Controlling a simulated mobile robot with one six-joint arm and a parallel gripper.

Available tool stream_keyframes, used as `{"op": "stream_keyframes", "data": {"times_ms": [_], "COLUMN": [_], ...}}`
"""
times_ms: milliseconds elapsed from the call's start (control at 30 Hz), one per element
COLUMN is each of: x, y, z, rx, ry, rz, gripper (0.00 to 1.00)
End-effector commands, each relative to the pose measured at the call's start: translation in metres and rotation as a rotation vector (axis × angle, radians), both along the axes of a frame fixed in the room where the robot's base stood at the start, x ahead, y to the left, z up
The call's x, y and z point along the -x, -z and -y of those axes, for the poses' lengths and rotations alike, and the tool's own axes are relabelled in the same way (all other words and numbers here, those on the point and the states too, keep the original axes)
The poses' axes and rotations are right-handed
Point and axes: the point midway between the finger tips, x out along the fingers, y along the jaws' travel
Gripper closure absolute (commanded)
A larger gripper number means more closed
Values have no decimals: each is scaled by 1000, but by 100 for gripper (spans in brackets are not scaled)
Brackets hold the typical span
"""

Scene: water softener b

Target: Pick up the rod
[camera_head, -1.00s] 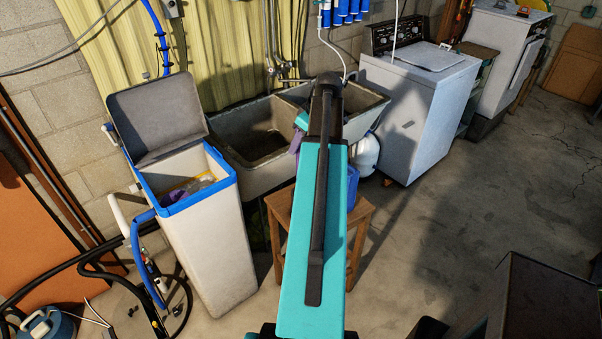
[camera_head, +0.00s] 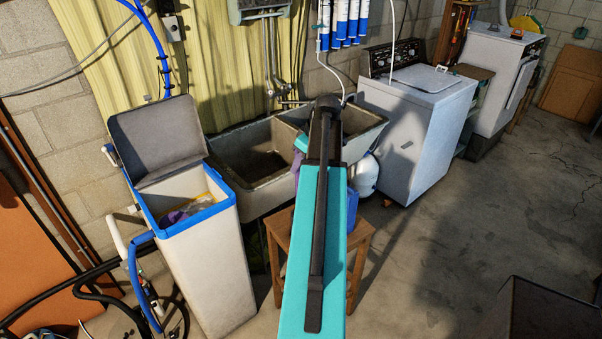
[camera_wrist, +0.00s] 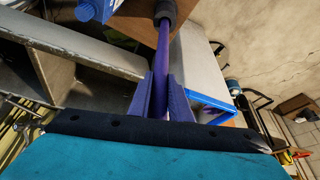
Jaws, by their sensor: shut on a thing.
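The purple rod (camera_wrist: 164,52) shows in the wrist view, with a dark, thicker end (camera_wrist: 165,10) at the top of the picture. My gripper (camera_wrist: 162,78) is shut on the rod, its two purple fingers on either side of it. The rod's lower part is hidden behind the fingers and the wrist. In the head view my teal arm covers most of the gripper. A small purple patch (camera_head: 297,161) shows left of the arm, but I cannot tell whether it is finger or rod.
The water softener (camera_head: 215,275) stands left with its lid (camera_head: 155,132) open and a purple item inside. A concrete double sink (camera_head: 250,190), wooden stool (camera_head: 359,240) with a blue jug (camera_head: 352,207), and white washer (camera_head: 425,130) are near.

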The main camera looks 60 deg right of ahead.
Motion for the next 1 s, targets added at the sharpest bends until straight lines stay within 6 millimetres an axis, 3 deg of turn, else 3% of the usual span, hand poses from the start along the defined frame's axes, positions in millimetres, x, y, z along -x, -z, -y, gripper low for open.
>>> {"op": "stream_keyframes", "data": {"times_ms": [433,1000], "x": [-1,-1], "y": [-31,-117], "z": [1,2], "rx": [2,2], "ry": [0,-1], "rz": [1,2], "gripper": [100,100]}}
